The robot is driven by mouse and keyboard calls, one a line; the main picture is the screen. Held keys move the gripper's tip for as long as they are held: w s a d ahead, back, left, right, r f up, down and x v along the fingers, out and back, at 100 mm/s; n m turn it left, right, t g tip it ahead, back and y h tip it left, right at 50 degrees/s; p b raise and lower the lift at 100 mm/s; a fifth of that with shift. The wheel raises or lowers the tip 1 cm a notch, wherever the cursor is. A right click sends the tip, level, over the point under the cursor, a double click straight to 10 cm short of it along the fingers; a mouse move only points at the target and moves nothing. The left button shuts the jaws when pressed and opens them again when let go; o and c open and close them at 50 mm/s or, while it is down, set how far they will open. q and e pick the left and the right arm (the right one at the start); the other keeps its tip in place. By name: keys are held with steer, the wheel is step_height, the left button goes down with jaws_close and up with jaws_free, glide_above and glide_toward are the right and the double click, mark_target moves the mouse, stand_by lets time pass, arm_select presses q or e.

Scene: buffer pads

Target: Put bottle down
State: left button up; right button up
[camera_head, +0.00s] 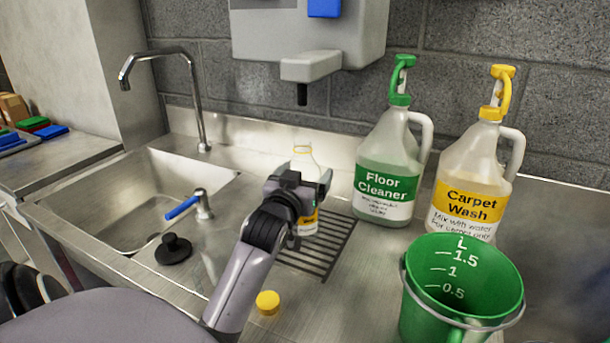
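A small clear bottle (304,160) with a yellow and white label stands upright at the drain grate (322,252) on the steel counter. My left gripper (305,181) is around its middle, with a finger at each side, and looks shut on it. The gripper hides part of the bottle, and I cannot tell whether its base touches the grate. A yellow cap (268,302) lies on the counter in front of the grate. My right gripper is not in view.
A Floor Cleaner jug (390,160), a Carpet Wash jug (468,185) and a green measuring bucket (455,300) stand to the right. A dispenser (310,40) hangs above. The sink (125,205), tap (195,90), blue-handled valve (195,205) and black plug (173,248) are left.

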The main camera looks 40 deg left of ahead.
arm_select(q)
steer(key=shift+r, duration=0.2)
steer(key=shift+s+d+f, duration=0.1)
steer(key=shift+s+d, duration=0.05)
steer(key=shift+s, duration=0.2)
steer(key=v, duration=1.1)
steer(key=shift+s+b, duration=0.1)
steer(key=shift+b, duration=0.25)
